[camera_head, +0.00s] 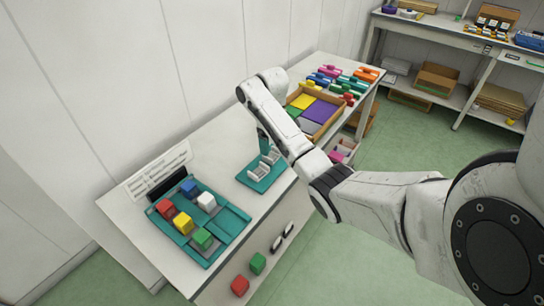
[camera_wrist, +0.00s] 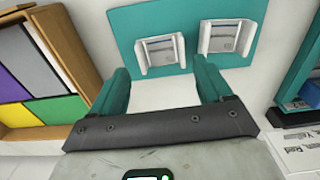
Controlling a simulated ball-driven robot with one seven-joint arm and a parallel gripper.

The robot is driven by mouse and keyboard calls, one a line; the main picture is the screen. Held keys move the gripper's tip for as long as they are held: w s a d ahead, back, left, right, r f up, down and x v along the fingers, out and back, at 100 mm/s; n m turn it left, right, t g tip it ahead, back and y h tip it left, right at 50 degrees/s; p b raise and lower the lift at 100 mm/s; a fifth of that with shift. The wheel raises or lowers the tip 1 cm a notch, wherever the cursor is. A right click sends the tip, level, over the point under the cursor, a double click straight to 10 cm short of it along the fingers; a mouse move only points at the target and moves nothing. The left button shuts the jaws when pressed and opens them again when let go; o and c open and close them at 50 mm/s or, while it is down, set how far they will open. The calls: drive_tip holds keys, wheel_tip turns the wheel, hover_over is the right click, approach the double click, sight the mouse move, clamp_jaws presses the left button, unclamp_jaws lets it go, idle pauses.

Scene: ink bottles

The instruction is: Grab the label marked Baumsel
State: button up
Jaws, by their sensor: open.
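Two pale labels, a left one (camera_wrist: 160,51) and a right one (camera_wrist: 223,38), sit in white holders on a teal plate (camera_wrist: 124,22) in the wrist view. Their print is too small to read, so I cannot tell which is marked Baumsel. The plate (camera_head: 256,186) also shows on the white table in the head view, with white holders on it, partly hidden by my arm. My gripper (camera_wrist: 161,72) is open and empty, its teal fingers apart. In the wrist view the left label appears between and beyond the fingertips; the right label is beyond the right finger.
A wooden tray (camera_head: 331,129) with coloured compartments stands behind the plate. A teal tray (camera_head: 229,225) with coloured blocks lies in front, beside a leaning white printed board (camera_head: 158,172). Several bright coloured items crowd the table's far end. A shelf bench (camera_head: 440,37) stands at the back right.

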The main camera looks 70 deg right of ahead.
sight(272, 157)
wheel_tip(272, 157, down, 4)
drive_tip(key=shift+s+a+f, duration=0.1)
drive_tip(key=shift+a, duration=0.05)
drive_tip(key=shift+c, duration=0.2)
drive_tip(key=c, duration=0.8)
